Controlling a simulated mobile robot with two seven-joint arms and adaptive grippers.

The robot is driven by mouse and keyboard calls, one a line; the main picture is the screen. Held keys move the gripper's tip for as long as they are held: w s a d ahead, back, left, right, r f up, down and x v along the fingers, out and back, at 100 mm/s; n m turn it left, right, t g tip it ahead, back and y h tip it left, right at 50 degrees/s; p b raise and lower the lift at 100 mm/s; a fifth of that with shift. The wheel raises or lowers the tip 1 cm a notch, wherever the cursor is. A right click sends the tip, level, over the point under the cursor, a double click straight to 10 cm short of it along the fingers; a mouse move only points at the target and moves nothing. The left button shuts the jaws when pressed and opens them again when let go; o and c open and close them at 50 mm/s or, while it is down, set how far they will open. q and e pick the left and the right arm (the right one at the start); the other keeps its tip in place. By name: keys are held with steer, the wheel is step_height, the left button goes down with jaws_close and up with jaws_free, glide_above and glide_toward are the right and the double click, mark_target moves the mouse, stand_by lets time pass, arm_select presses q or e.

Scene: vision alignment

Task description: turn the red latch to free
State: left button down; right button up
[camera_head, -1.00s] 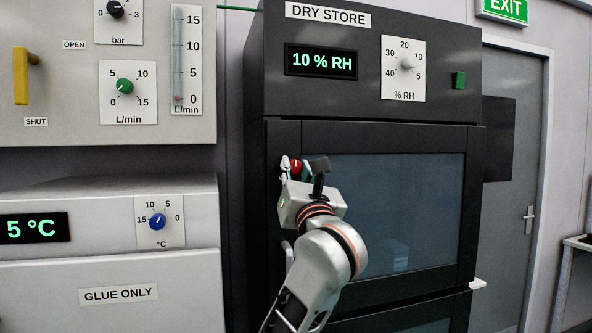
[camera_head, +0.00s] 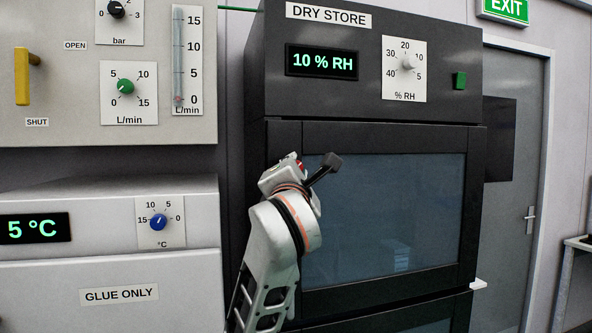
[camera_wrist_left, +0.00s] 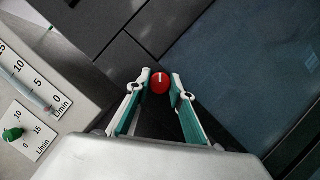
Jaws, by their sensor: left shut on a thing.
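The red latch (camera_head: 301,165) is a small round knob at the upper left of the dry store's dark door frame. In the head view it is mostly hidden behind my left gripper (camera_head: 293,165). In the left wrist view the red latch (camera_wrist_left: 160,82) shows its face with a short white mark, which points up in that picture. The two fingertips of my left gripper (camera_wrist_left: 161,89) sit on either side of the latch, shut on it. My right gripper is not in view.
The dry store's glass door (camera_head: 390,220) lies right of my arm. A grey control panel (camera_head: 60,90) with a yellow handle (camera_head: 22,77) and a white GLUE ONLY cabinet (camera_head: 60,280) stand to the left. The space before the glass is clear.

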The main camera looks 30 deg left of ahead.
arm_select(q)
steer(key=shift+r+m+g+h, duration=0.1)
steer(key=shift+m+g+h, duration=0.5)
steer(key=shift+m, duration=1.5)
steer(key=shift+r+m+g+h, duration=0.1)
steer(key=shift+m+g+h, duration=0.45)
steer(key=shift+m, duration=1.55)
steer(key=c, duration=1.8)
jaws_free()
steer(key=shift+v, duration=3.75)
